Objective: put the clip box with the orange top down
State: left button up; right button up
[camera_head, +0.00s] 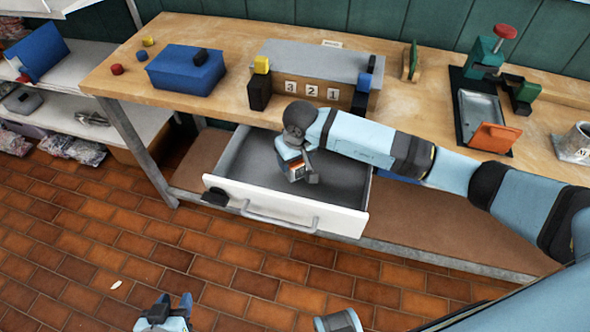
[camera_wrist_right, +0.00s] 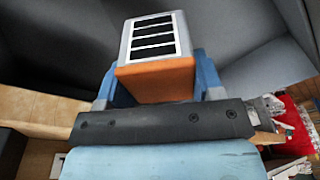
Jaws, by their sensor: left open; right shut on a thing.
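The clip box with the orange top (camera_wrist_right: 155,78) has a grey body with a striped black-and-white label. In the wrist view it sits between the blue fingers of my right gripper (camera_wrist_right: 157,88), its orange side towards the palm. In the head view, my right gripper (camera_head: 300,168) is shut on the box (camera_head: 296,169) inside the outline of the open drawer (camera_head: 262,204). The arm hides part of the box, and I cannot tell whether it touches the drawer floor. My left gripper (camera_head: 168,312) is open and empty, low over the tiled floor, away from the bench.
Shelves stand left.

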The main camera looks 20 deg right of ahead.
aim_at(295, 171)
jog(key=shift+f, duration=0.65)
notch_tip(295, 171, down, 3)
jog(key=shift+f, duration=0.55)
jog(key=shift+f+b, duration=0.15)
jog(key=shift+b, duration=0.2)
jog(key=o, duration=1)
